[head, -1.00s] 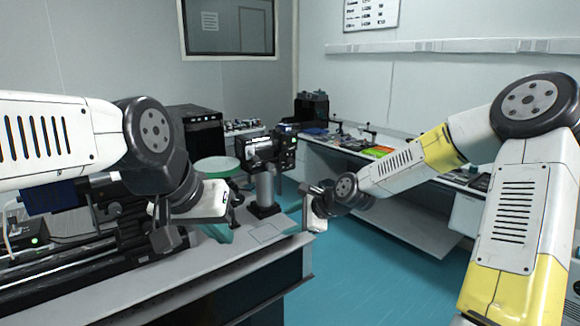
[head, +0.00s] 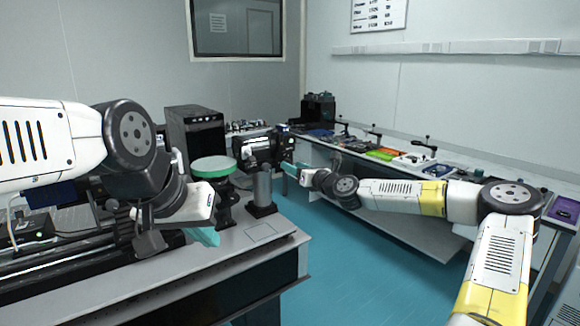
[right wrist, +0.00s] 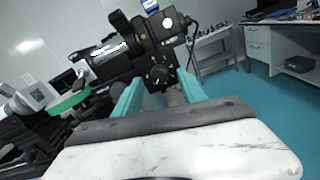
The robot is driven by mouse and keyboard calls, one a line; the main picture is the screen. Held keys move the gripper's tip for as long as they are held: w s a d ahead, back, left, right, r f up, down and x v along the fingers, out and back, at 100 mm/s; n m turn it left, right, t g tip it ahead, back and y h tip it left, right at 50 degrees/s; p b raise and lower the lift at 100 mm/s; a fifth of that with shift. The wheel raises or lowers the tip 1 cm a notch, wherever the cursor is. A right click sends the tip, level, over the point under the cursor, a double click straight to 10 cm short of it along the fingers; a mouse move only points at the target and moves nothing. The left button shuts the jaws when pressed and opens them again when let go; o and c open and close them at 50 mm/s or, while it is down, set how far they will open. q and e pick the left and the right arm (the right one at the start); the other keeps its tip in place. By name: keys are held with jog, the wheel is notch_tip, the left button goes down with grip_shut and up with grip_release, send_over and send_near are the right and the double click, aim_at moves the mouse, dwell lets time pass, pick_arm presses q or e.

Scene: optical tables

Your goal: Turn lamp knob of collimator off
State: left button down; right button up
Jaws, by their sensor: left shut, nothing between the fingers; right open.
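The collimator (head: 262,148) is a black barrel on a grey post at the near table's far end. In the right wrist view the collimator body (right wrist: 125,50) is large and tilted, with a round black knob (right wrist: 159,74) with white marks on its underside. I cannot read the knob's setting. My right gripper (head: 288,168) is just right of the collimator. In the right wrist view its teal fingers (right wrist: 160,92) are open, with the knob showing between and beyond them; contact is not visible. My left gripper (head: 207,236) is shut and empty above the near table, left of the post.
A round green-topped stand (head: 212,166) is left of the collimator. A black computer-like box (head: 195,132) stands behind it. A long black rail assembly (head: 70,255) lies on the near table. A side bench (head: 450,158) with several instruments runs along the right wall. Blue floor lies between.

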jog(key=shift+x, duration=1.25)
grip_shut()
